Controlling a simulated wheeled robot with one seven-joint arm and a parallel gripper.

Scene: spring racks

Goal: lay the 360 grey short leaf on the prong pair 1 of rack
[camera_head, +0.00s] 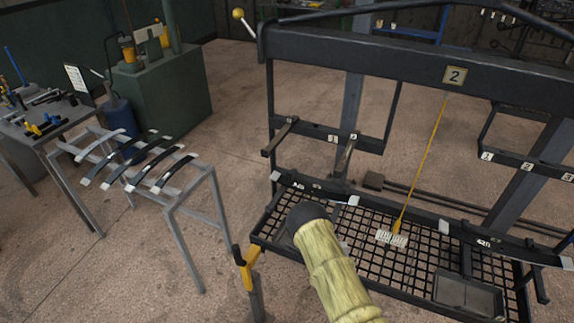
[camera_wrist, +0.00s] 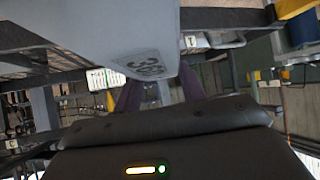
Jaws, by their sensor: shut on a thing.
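My gripper (camera_wrist: 160,88) is shut on the grey leaf (camera_wrist: 125,35), which carries the printed number 360 and fills the top of the wrist view. In the head view the dark end of my gripper (camera_head: 310,214) is over the mesh tray, low and in front of the rack (camera_head: 360,52). It hides most of what it holds there. The prong pair labelled 1 shows as a left prong (camera_head: 281,137) and a right prong (camera_head: 346,155), above and behind my gripper. Both look bare. The leaf is apart from them.
Dark leaves with light ends lie along the tray's back edge, at left (camera_head: 298,185) and right (camera_head: 485,243). A yellow cord holds a white tag (camera_head: 391,238) over the tray. A grey stand (camera_head: 190,190) with several leaves is at left. A yellow-topped post (camera_head: 246,268) stands beside the tray.

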